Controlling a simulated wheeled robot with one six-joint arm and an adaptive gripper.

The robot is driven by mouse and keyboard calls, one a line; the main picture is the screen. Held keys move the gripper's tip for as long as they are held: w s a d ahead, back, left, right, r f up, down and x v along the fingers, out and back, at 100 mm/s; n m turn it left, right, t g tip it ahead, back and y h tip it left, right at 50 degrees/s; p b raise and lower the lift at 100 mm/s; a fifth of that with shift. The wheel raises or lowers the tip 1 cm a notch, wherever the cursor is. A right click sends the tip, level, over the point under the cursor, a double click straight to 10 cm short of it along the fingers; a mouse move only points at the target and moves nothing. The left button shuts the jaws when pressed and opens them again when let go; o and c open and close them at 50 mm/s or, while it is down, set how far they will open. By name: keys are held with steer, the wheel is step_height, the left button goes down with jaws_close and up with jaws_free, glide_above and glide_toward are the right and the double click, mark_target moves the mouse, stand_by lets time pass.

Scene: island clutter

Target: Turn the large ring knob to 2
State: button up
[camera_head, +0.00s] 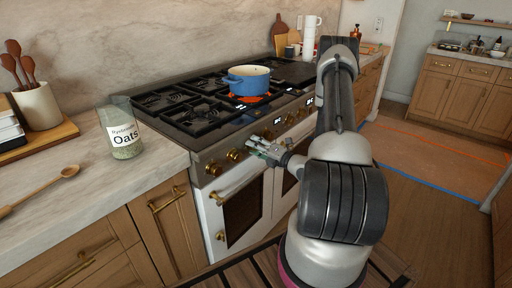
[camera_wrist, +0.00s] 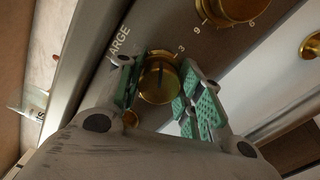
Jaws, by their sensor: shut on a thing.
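The large ring knob (camera_wrist: 160,83) is a round brass knob on the stove's front panel, beside the printed word LARGE. A digit 3 shows just above its right edge; its other marks and its pointer cannot be made out. My gripper (camera_head: 262,147) reaches the panel from the right in the head view and hides this knob there. In the wrist view my gripper (camera_wrist: 160,72) has its two green-padded fingers on either side of the knob, shut on it.
The stove (camera_head: 258,200) has other brass knobs (camera_head: 214,170) along the panel and another knob (camera_wrist: 225,8) close by in the wrist view. Brass oven handles (camera_head: 238,184) sit below. A blue pot (camera_head: 248,82) stands on a glowing burner. An oats jar (camera_head: 122,135) is on the left counter.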

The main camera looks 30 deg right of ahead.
steer(key=o, duration=1)
steer(key=shift+o, duration=0.2)
steer(key=v, duration=1.2)
